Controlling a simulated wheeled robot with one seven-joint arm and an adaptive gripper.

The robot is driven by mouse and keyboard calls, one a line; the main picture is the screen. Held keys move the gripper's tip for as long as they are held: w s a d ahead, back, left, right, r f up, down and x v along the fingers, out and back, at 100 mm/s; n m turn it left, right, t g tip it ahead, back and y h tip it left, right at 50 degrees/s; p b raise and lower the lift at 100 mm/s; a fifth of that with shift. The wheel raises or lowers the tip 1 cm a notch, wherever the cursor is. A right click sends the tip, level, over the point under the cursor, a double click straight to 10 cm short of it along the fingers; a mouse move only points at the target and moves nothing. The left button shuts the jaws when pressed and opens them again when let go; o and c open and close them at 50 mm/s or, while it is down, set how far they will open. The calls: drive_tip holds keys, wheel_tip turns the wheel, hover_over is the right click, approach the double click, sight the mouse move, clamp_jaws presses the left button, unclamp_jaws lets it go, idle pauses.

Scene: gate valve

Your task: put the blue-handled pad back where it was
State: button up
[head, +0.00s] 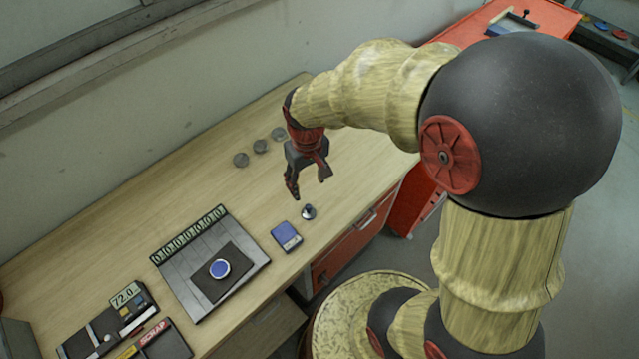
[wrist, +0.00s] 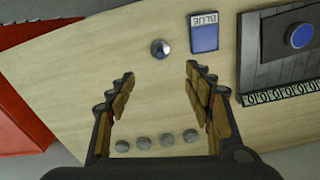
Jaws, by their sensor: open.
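A dark square pad with a round blue handle (head: 220,268) lies on a grey slatted board (head: 185,270) on the workbench. Its blue handle (wrist: 300,36) also shows at the upper right of the wrist view. My gripper (head: 309,186) is open and empty above the bench, apart from the pad and to its upper right in the head view. In the wrist view, nothing is between the open fingers (wrist: 160,75) but bare wood and small discs lower down.
A small metal knob-like piece (head: 308,212) and a blue box labelled BLUE (head: 287,236) stand near the bench's front edge. Several grey discs (wrist: 144,142) lie on the bench. A SCRAP bin (head: 150,345) is at lower left. Blue and red round pieces (head: 602,26) sit far right.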

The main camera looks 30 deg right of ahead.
drive_tip(key=s+r+t, duration=0.2)
drive_tip(key=s+r, duration=0.5)
drive_tip(key=r, duration=0.3)
drive_tip(key=s+r+m+t, duration=0.1)
drive_tip(key=s+r+t, duration=0.2)
drive_tip(key=s+r, duration=0.3)
wheel_tip(320, 180, up, 4)
drive_tip(key=shift+s+f, duration=0.15)
drive_tip(key=shift+s, duration=0.2)
